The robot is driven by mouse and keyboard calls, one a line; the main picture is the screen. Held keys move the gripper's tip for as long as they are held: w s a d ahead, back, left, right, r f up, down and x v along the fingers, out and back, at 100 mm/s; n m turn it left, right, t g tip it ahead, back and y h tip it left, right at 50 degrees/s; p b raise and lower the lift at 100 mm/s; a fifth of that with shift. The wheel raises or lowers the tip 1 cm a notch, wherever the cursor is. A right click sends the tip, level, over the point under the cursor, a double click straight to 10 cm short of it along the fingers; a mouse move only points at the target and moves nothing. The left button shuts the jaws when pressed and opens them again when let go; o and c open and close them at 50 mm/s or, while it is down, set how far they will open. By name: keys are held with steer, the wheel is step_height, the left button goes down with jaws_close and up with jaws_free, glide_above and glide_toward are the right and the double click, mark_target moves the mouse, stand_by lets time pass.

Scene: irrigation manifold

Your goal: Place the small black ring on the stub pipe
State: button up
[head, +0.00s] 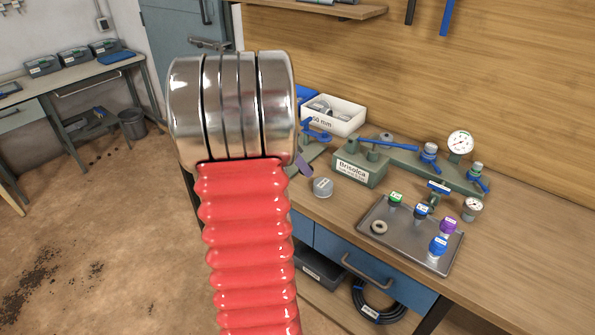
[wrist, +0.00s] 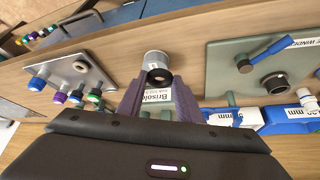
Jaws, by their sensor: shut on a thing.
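In the wrist view, my gripper (wrist: 160,85) has its two purple fingers closed on the small black ring (wrist: 160,77). The ring shows dark, with its hole facing the camera. A grey cylinder shows just beyond it. In the head view my arm hides most of the gripper; only a purple finger (head: 304,165) shows. A short dark-mouthed stub pipe (wrist: 276,82) stands out from a green-grey plate at the right of the wrist view, apart from the ring. In the head view I cannot make the stub out; my arm covers part of that area.
A metal tray (head: 405,251) holds several coloured caps and a pale ring (head: 378,227). The grey cylinder (head: 322,187) stands on the bench left of the tray. Behind are the green Brisolca manifold (head: 360,170) with blue levers, a gauge (head: 460,143) and a white bin (head: 345,122).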

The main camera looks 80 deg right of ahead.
steer(key=w+a+r+n+t+h, duration=0.15)
steer(key=w+a+n, duration=0.35)
steer(key=w, duration=0.7)
steer(key=w+a+r+n+t, duration=0.1)
steer(key=w+a+n+t, duration=0.15)
steer(key=w+a, duration=0.65)
steer(key=w+a+r+n+t, duration=0.15)
steer(key=w+a+n, duration=0.3)
steer(key=w, duration=0.95)
steer(key=w+a+r+n+t+y, duration=0.1)
steer(key=w+a+n, duration=0.3)
steer(key=a, duration=0.8)
steer(key=w+a+r+n+t+y, duration=0.1)
steer(key=w+a+n, duration=0.3)
steer(key=a, duration=0.9)
steer(key=w+a+r+n+t+y, duration=0.2)
steer(key=w+a, duration=0.6)
steer(key=a, duration=0.5)
steer(key=shift+n+t, duration=0.35)
steer(key=shift+n, duration=0.55)
steer(key=shift+w+d+r, duration=0.1)
